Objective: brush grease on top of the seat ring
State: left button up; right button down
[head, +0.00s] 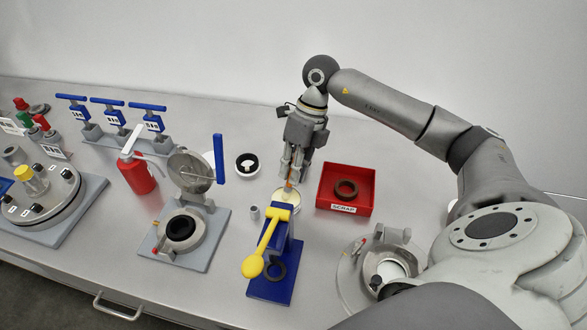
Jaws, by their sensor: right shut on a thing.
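My right gripper (294,168) is shut on a slim orange-brown handle (289,184), which looks like the brush. It points down over a pale, cream-filled round pot (285,197), likely the grease. The brush's lower end is at the pot; I cannot tell how deep it is. An open hatch fitting (163,235) stands to the left on a grey plate, its lid tipped back. A black ring (182,228) lies in its round mouth and looks like the seat ring. My left gripper is not in view.
A blue press (273,288) with a yellow lever stands in front of the pot. A red scrap box (367,204) with a brown ring is to the right. A red extinguisher-like bottle (137,176) and blue-handled valves (108,112) stand left. A small grey cylinder (254,212) stands near the pot.

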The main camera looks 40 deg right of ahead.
jog(key=shift+r+p, duration=2.35)
jog(key=shift+r, duration=1.1)
jog(key=shift+f, duration=0.1)
